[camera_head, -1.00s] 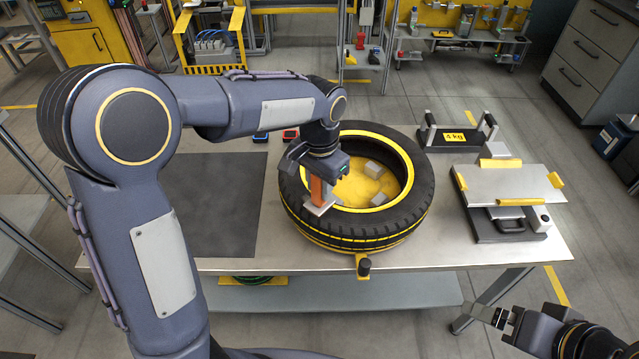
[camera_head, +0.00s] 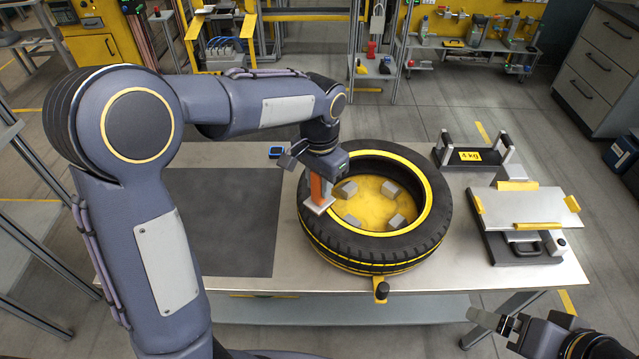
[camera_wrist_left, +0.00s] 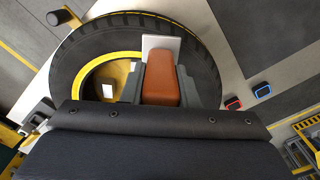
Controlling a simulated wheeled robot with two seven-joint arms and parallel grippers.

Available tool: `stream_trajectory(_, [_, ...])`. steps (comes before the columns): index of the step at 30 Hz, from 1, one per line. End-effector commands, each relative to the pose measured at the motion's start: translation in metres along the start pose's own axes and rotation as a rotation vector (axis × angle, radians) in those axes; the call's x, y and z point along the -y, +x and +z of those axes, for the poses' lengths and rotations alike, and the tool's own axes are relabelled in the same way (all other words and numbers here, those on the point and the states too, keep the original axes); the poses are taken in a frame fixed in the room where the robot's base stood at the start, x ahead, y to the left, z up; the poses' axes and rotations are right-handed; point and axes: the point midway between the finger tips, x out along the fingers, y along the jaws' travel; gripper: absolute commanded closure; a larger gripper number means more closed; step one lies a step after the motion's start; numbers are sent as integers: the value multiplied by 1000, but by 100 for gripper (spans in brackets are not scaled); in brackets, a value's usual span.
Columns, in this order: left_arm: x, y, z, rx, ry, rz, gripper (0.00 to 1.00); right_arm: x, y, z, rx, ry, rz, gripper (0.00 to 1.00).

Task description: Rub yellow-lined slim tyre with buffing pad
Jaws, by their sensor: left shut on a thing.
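The yellow-lined tyre (camera_head: 425,240) lies flat on the table, with a yellow ring around its opening and a yellow line on its tread. My left gripper (camera_head: 322,180) is shut on the orange handle of the buffing pad (camera_head: 318,205). The pad's pale plate is over the tyre's left sidewall and seems to touch it. The left wrist view shows the orange handle (camera_wrist_left: 160,80) between the fingers and the plate (camera_wrist_left: 162,43) against the black sidewall. My right gripper (camera_head: 490,322) is at the lower right, away from the tyre; its finger gap is unclear.
Grey blocks (camera_head: 392,189) stand on the yellow plate inside the tyre. A black knob (camera_head: 381,290) is at the front. A dark mat (camera_head: 220,225) lies left. A 4 kg handled weight (camera_head: 470,157) and a metal plate device (camera_head: 530,207) stand right. A blue item (camera_head: 276,152) lies behind.

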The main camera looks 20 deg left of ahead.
Motion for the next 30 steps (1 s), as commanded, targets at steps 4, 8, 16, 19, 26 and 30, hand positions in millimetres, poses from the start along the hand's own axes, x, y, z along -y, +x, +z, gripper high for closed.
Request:
stream_trajectory(4, [1, -18, 0, -1, -2, 0, 100, 6, -13, -7, 0, 0, 0, 6])
stream_trajectory(8, [2, -30, 1, -1, -2, 0, 100, 10, -21, -11, 0, 0, 0, 6])
stream_trajectory(16, [2, -46, 2, 0, -2, 0, 100, 15, -32, -16, 0, 0, 0, 6])
stream_trajectory(19, [2, -45, 2, 0, -2, 0, 100, 14, -32, -16, 0, 0, 0, 6])
stream_trajectory(26, [2, -45, 2, 0, -3, 0, 100, 14, -31, -16, 1, 0, 0, 6])
stream_trajectory(30, [2, -45, 2, 0, -3, 0, 100, 14, -31, -16, 1, 0, 0, 6])
